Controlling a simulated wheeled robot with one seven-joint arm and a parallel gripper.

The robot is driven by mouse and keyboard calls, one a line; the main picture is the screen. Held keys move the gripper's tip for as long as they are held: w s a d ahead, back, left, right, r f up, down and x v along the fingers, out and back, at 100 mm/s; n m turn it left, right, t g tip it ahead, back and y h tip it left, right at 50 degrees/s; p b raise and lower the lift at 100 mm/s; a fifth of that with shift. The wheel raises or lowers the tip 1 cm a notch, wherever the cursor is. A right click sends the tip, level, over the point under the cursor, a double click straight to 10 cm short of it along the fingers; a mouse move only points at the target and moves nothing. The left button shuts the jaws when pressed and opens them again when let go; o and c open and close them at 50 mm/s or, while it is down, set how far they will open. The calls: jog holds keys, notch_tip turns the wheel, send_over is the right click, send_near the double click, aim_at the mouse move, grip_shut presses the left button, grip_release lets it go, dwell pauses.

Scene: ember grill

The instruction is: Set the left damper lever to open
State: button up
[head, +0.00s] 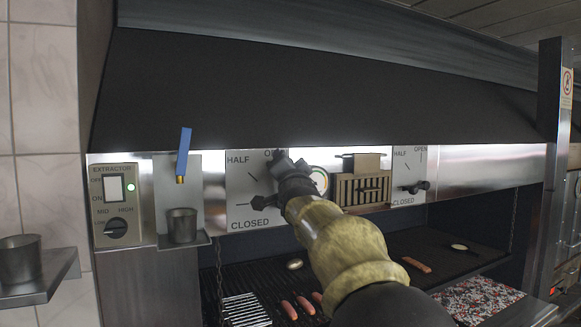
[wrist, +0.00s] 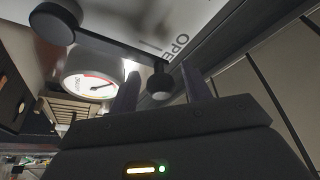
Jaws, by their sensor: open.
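The left damper plate (head: 240,207) bears the marks HALF, OPEN and CLOSED. My gripper (head: 283,160) is at its upper right, by the OPEN label, and covers part of the plate. In the wrist view, the lever's bar (wrist: 113,48) runs from a large black disc (wrist: 55,20) to a small black knob (wrist: 160,82) close to the OPEN mark. My open fingers (wrist: 160,88) stand on either side of the knob. I cannot tell whether they touch it. In the head view, a black part (head: 262,202) of the lever shows below my gripper; the rest is hidden.
A round gauge (head: 319,181) sits just right of my gripper; it also shows in the wrist view (wrist: 92,80). A slatted box (head: 360,190) and the right damper lever (head: 415,187) are further right. A blue-handled tool (head: 184,150) is at left. Sausages (head: 288,309) lie below.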

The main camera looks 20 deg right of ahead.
jog(key=shift+s+f+b, duration=0.15)
jog(key=shift+s+b, duration=0.15)
jog(key=shift+s, duration=0.05)
jog(key=b+v, duration=0.8)
jog(key=v, duration=0.8)
jog(key=shift+s, duration=0.25)
jog(key=shift+a+f, duration=0.1)
jog(key=shift+f, duration=0.05)
jog(key=w+a+f+n+g+y, duration=0.1)
jog(key=a+f+n+g, duration=0.15)
jog(key=f, duration=0.85)
jog(key=w+a+f+n+g+y, duration=0.1)
jog(key=f+n+g+y, duration=0.15)
jog(key=f, duration=0.85)
jog(key=w+a+f+n+g+y, duration=0.15)
jog(key=f+g, duration=0.25)
jog(key=f, duration=0.6)
jog(key=s+a+f+n+g, duration=0.3)
jog(key=s+f, duration=0.5)
jog(key=f, duration=0.3)
jog(key=s+a+f+n+g, duration=0.3)
jog(key=s+f, duration=0.6)
jog(key=f, duration=0.3)
jog(key=a+g, duration=0.1)
jog(key=g, duration=0.1)
jog(key=shift+s+a+f+g+y, duration=0.25)
jog(key=shift+a+f+g+y, duration=0.05)
jog(key=shift+a+y, duration=0.1)
